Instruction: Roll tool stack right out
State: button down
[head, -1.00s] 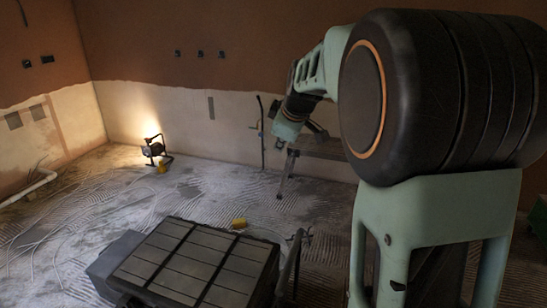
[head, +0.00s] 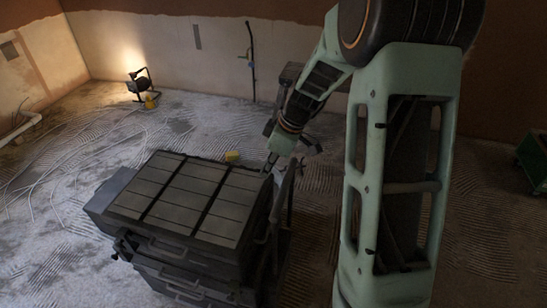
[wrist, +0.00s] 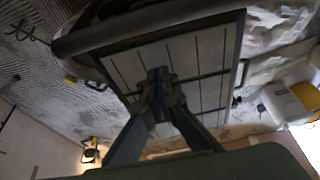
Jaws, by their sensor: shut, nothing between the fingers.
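The tool stack (head: 185,200) is a dark box stack with a grey panelled lid, standing on the floor at lower middle of the head view. A dark upright frame, apparently its handle (head: 287,205), rises along its right side. In the wrist view the stack's lid (wrist: 205,50) fills the upper middle, with a thick dark bar (wrist: 150,22) across its top. My gripper (head: 269,168) is at the stack's right rear corner, close to the frame. Its fingers (wrist: 158,80) are shut and empty, overlapping the lid in view. I cannot tell whether they touch anything.
A lit work lamp (head: 140,85) stands by the back wall, with loose cables on the floor to its left. A small yellow object (head: 232,156) lies behind the stack. A green object (head: 534,160) is at far right. White and yellow buckets (wrist: 295,95) show in the wrist view.

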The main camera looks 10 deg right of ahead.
jog(key=d, duration=0.1)
jog(key=s+d, duration=0.1)
jog(key=s+d+f, duration=0.1)
jog(key=shift+d, duration=0.2)
